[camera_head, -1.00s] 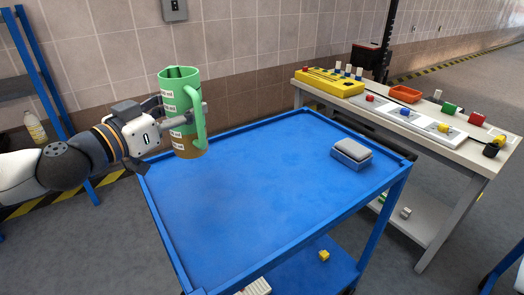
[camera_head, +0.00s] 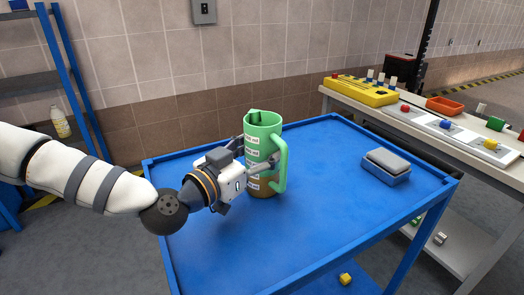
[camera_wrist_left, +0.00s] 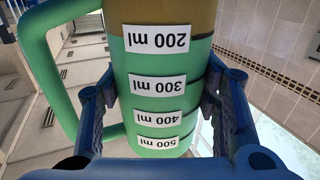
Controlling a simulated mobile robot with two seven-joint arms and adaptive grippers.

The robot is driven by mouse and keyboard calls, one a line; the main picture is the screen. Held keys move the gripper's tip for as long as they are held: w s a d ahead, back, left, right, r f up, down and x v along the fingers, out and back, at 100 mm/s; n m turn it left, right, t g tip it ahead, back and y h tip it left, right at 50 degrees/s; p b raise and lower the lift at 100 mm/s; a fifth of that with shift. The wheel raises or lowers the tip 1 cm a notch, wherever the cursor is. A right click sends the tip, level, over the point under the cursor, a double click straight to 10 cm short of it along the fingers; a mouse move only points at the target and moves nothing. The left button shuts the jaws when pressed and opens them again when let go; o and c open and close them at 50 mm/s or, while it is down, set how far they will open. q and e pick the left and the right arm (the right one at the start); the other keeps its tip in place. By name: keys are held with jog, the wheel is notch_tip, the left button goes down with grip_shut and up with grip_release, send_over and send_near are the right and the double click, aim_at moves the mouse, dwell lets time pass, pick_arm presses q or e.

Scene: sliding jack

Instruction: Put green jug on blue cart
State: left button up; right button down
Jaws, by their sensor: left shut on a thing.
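The green jug (camera_head: 263,133) has a handle on its right, white volume labels and a brownish lower part. It is upright over the left middle of the blue cart's top (camera_head: 320,220). I cannot tell whether its base touches the cart. My left gripper (camera_head: 258,160) is shut on the jug's body from the left. In the left wrist view the jug (camera_wrist_left: 160,85) appears upside down between the two fingers, with its labels facing the camera. My right gripper is not in view.
A grey and blue box (camera_head: 386,167) sits on the cart's right side. A raised rim (camera_head: 190,154) edges the cart. Behind on the right is a workbench with a yellow case (camera_head: 360,92) and an orange tray (camera_head: 444,105). Most of the cart top is clear.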

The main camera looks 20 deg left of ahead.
pick_arm(q)
jog(key=o, duration=1.5)
jog(key=shift+o, duration=0.2)
jog(key=shift+r, duration=0.15)
jog(key=shift+s+a, duration=0.1)
jog(key=shift+s, duration=0.2)
jog(key=p+v, duration=0.2)
jog(key=v, duration=0.9)
jog(key=shift+s, duration=0.2)
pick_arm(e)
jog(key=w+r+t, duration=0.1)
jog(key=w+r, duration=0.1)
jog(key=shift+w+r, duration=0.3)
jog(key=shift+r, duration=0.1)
